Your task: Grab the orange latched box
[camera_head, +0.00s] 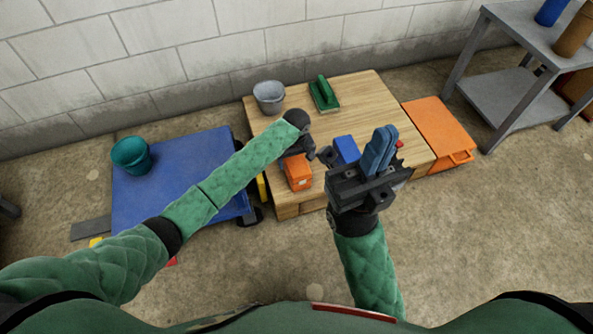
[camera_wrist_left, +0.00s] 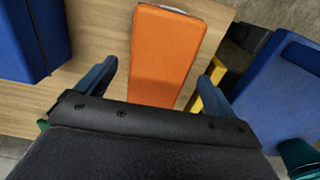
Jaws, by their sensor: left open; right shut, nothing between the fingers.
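The small orange box (camera_head: 298,173) sits at the near left edge of the wooden table (camera_head: 365,95). In the left wrist view the orange box (camera_wrist_left: 165,55) is a long face with a pale strip at its far end. No latch can be made out. My left gripper (camera_head: 303,153) is over the box, fingers pointing down and partly hidden by the arm. In the wrist view its open fingers (camera_wrist_left: 152,82) stand either side of the box's near part, with gaps showing. My right gripper (camera_head: 379,148) is shut and empty, raised in front of the table.
A blue box (camera_head: 346,149) stands right of the orange one. A grey bucket (camera_head: 269,96) and a green-handled tool (camera_head: 323,93) are further back. A blue platform (camera_head: 180,175) with a teal bucket (camera_head: 131,155) is left. An orange case (camera_head: 436,127) and grey shelf (camera_head: 500,90) are right.

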